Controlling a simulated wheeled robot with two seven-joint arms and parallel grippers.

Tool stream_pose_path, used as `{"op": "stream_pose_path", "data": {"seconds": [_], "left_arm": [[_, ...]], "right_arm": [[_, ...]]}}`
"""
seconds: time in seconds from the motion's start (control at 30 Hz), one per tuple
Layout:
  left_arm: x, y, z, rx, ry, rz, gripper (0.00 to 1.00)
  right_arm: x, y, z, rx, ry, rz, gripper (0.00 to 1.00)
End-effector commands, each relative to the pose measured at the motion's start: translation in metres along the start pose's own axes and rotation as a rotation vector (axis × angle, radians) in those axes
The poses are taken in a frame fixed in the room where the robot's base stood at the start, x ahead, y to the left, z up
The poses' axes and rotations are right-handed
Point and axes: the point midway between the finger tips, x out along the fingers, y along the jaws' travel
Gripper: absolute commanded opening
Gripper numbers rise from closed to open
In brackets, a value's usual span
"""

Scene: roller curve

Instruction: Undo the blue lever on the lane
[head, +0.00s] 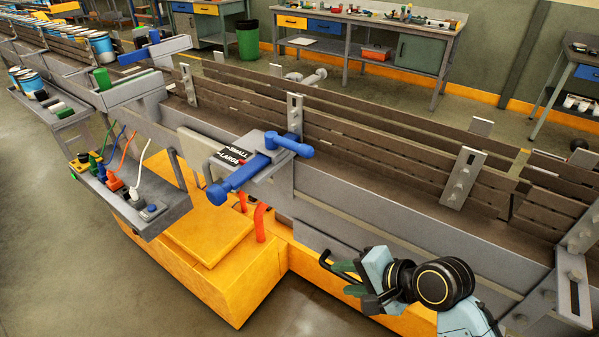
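The blue lever (240,176) sits on a grey bracket on the near side of the lane (400,150). Its long bar slants from a rounded knob at lower left up to a blue cross handle (290,145) at upper right. A black plate (231,158) marked SMALL and LARGE lies beside it. My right gripper (343,278) is low at the front, below and right of the lever and well apart from it. Its green-padded fingers look spread, with nothing seen between them. My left gripper is not in view.
A grey tray (160,218) with corded tools hangs left of the lever. A yellow base (215,245) stands below. Another blue handle (140,55) is farther up the lane. Slatted side rails with upright metal brackets (462,178) line the lane.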

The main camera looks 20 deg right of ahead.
Motion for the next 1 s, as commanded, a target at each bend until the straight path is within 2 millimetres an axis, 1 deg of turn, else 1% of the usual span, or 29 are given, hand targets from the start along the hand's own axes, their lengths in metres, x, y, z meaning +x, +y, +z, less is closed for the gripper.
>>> {"op": "stream_pose_path", "data": {"seconds": [0.03,0.07,0.1,0.17,0.2,0.3,0.4,0.5,0.63,0.73,0.87,1.0], "left_arm": [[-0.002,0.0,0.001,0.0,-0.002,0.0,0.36],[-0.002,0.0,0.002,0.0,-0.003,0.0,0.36],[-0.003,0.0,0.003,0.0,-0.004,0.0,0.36],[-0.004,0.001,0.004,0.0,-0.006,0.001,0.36],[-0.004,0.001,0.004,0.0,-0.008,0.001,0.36],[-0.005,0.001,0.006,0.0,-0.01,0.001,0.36],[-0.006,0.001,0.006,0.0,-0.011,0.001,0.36],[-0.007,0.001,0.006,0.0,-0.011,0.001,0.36],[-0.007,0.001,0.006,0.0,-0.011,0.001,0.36],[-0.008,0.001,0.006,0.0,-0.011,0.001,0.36],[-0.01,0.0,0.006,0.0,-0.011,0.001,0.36],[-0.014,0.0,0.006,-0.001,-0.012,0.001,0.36]], "right_arm": [[-0.007,-0.023,-0.006,0.136,-0.021,-0.074,0.4],[-0.011,-0.035,-0.009,0.224,-0.04,-0.115,0.4],[-0.017,-0.052,-0.013,0.345,-0.073,-0.171,0.4],[-0.027,-0.076,-0.019,0.526,-0.135,-0.25,0.4],[-0.035,-0.092,-0.023,0.64,-0.181,-0.298,0.4],[-0.054,-0.124,-0.032,0.89,-0.306,-0.389,0.4],[-0.073,-0.149,-0.04,1.084,-0.43,-0.45,0.4],[-0.089,-0.166,-0.045,1.221,-0.533,-0.484,0.4],[-0.1,-0.178,-0.049,1.319,-0.616,-0.499,0.4],[-0.099,-0.184,-0.049,1.344,-0.637,-0.503,0.4],[-0.087,-0.196,-0.046,1.346,-0.64,-0.503,0.4],[-0.066,-0.215,-0.042,1.345,-0.64,-0.501,0.4]]}}
